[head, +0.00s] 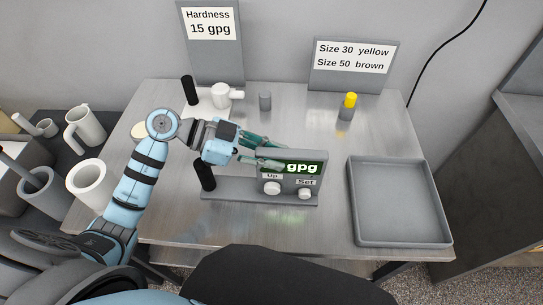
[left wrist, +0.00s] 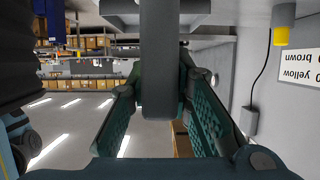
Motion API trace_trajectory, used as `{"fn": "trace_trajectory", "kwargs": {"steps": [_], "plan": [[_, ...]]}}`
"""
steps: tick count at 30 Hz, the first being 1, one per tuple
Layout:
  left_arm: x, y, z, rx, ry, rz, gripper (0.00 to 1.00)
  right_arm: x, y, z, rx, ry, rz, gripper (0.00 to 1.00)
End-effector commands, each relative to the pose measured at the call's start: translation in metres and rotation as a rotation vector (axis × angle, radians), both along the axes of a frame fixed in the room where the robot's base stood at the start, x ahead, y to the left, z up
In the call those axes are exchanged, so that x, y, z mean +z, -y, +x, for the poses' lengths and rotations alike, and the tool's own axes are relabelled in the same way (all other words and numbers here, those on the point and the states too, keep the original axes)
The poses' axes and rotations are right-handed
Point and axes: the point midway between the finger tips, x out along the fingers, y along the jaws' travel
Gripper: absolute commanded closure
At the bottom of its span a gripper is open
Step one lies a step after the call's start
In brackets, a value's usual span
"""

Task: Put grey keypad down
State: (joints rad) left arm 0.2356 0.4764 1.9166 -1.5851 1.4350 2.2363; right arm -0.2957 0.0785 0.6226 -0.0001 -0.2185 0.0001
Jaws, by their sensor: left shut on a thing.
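The grey keypad (head: 291,172) is an upright panel at the front middle of the table, with a green-lit "gpg" display and two white knobs labelled Up and Set. My left gripper (head: 262,155) reaches in from the left and is shut on the keypad's upper left part. In the left wrist view, a grey slab, seemingly the keypad (left wrist: 162,70), stands between the green fingers (left wrist: 160,108). The keypad's lower edge overlaps a long grey base (head: 228,190); I cannot tell whether it touches it. My right gripper is not in view.
The metal table (head: 300,228) has an empty grey tray (head: 400,243) at its right. A black cylinder (head: 205,176) stands on the base's left end. A white cup (head: 222,95), grey cylinder (head: 265,101) and yellow-capped cylinder (head: 348,106) stand at the back. White jugs are on the left.

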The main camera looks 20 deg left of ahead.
Motion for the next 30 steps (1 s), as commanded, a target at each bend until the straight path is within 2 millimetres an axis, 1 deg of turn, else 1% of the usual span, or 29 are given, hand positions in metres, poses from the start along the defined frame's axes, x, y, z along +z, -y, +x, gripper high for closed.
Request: {"fn": "trace_trajectory", "kwargs": {"steps": [4, 8, 9, 12, 20, 23, 26, 29, 30], "plan": [[0.002, 0.0, 0.0, 0.0, 0.001, -0.001, 1.0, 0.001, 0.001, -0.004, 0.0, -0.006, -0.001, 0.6], [-0.001, 0.0, 0.0, 0.0, 0.001, -0.001, 1.0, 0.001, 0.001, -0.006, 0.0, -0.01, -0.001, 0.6], [-0.001, 0.0, 0.0, 0.0, 0.002, 0.001, 0.76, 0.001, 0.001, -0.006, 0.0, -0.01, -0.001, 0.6], [-0.001, 0.0, 0.0, 0.0, 0.001, 0.0, 0.6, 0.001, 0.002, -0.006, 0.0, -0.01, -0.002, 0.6], [-0.001, 0.0, 0.0, 0.0, 0.001, 0.0, 0.6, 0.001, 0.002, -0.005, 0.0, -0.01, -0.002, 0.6], [0.002, 0.0, 0.0, 0.001, 0.001, 0.0, 0.6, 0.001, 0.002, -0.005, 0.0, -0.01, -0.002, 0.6], [0.005, -0.011, -0.002, 0.001, 0.001, 0.004, 0.6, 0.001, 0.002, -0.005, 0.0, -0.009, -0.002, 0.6], [0.013, -0.03, -0.007, 0.002, 0.0, 0.008, 0.6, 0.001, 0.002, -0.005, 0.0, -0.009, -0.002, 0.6], [0.016, -0.039, -0.009, 0.002, -0.001, 0.008, 0.6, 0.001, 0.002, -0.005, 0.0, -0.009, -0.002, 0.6]]}}
